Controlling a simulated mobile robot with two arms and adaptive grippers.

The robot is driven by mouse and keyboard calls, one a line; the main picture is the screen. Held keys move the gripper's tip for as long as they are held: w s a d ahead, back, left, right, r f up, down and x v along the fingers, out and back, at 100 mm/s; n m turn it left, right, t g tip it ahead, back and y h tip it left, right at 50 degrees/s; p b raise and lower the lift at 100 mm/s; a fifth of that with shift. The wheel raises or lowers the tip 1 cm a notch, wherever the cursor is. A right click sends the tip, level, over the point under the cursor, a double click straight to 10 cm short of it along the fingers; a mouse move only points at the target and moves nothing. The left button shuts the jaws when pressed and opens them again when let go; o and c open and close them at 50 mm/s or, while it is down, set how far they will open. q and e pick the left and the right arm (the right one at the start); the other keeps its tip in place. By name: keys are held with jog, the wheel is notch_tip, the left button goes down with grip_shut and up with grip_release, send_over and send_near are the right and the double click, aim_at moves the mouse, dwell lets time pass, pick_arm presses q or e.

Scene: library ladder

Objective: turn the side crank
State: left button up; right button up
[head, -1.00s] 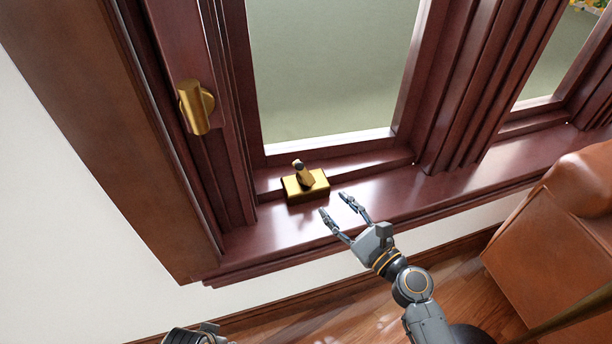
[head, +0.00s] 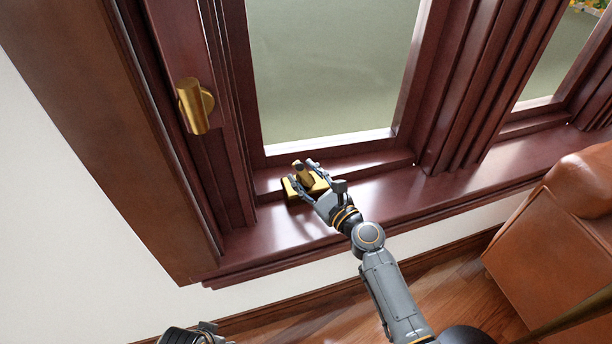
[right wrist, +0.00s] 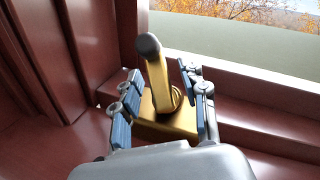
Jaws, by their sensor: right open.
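The brass side crank (head: 301,172) stands on its brass base (head: 290,190) on the dark red window sill. In the right wrist view the crank handle (right wrist: 157,75) rises with a dark knob at its top, and the base (right wrist: 180,124) shows below it. My right gripper (head: 302,171) is at the crank, with its fingers apart on either side of it. The right wrist view shows the open fingers (right wrist: 162,88) flanking the handle, with gaps on both sides. My left gripper (head: 192,334) only partly shows at the bottom edge; its fingers are not clear.
A brass handle (head: 194,106) is on the window frame at the left. The sill (head: 400,205) is clear to the right of the crank. A brown leather seat (head: 560,225) stands at the right. White wall (head: 80,230) lies below the sill.

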grip_shut()
pick_arm(q)
jog(key=shift+f, duration=0.1)
pick_arm(e)
jog(key=shift+n+g, duration=0.3)
jog(key=shift+n, duration=0.1)
